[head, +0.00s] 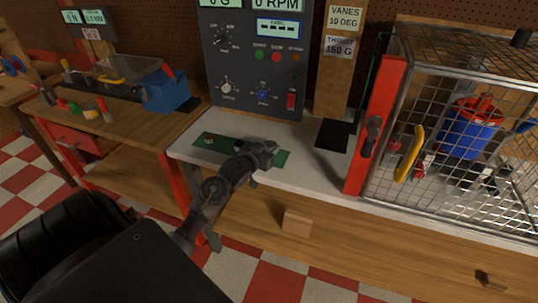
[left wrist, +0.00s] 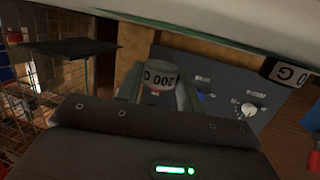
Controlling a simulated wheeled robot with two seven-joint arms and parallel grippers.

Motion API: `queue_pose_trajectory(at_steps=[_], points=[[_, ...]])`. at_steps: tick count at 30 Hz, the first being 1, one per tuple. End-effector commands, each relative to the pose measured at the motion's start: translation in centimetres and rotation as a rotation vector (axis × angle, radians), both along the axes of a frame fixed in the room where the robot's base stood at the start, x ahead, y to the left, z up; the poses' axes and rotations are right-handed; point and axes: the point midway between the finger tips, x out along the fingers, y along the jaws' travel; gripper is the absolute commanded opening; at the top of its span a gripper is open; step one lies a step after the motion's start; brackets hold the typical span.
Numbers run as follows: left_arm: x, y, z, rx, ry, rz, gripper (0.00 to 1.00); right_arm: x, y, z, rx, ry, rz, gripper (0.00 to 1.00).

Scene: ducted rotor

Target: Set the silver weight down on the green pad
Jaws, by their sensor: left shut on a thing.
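The green pad (head: 228,147) lies on the white bench top below the grey control panel. My left gripper (head: 266,153) is over the pad's right part in the head view and hides some of it. In the left wrist view the gripper (left wrist: 158,88) is shut on the grey-silver weight (left wrist: 160,76), a short cylinder with a "200" label. The weight is hidden in the head view. I cannot tell whether it touches the pad. My right gripper is not in view.
A small pale object (head: 209,141) sits at the pad's left end. The control panel (head: 255,65) stands behind. A black mat (head: 332,134) lies right of the pad, then a red post (head: 376,130) and a wire cage (head: 460,120). A side table (head: 120,120) stands left.

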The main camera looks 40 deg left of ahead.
Motion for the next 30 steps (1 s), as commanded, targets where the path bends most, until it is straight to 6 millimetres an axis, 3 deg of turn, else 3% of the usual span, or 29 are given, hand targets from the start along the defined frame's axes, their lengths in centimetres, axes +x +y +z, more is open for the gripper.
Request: queue_pose_trajectory(at_steps=[5, 13, 25, 26, 30], points=[[0.3, 0.1, -0.3, -0.001, -0.001, 0.000, 0.05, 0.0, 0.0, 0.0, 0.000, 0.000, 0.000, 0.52], [0.6, 0.2, -3.4, 0.000, 0.000, 0.001, 0.05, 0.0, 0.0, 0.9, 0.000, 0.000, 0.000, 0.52], [0.5, 0.2, -4.0, 0.001, -0.002, 0.001, 0.05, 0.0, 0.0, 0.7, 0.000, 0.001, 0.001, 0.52], [0.5, 0.2, -4.0, 0.001, -0.001, 0.001, 0.41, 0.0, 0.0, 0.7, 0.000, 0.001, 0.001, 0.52], [0.5, 0.2, -4.0, 0.001, -0.001, 0.001, 0.59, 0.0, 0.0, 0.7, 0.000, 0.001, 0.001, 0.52]])
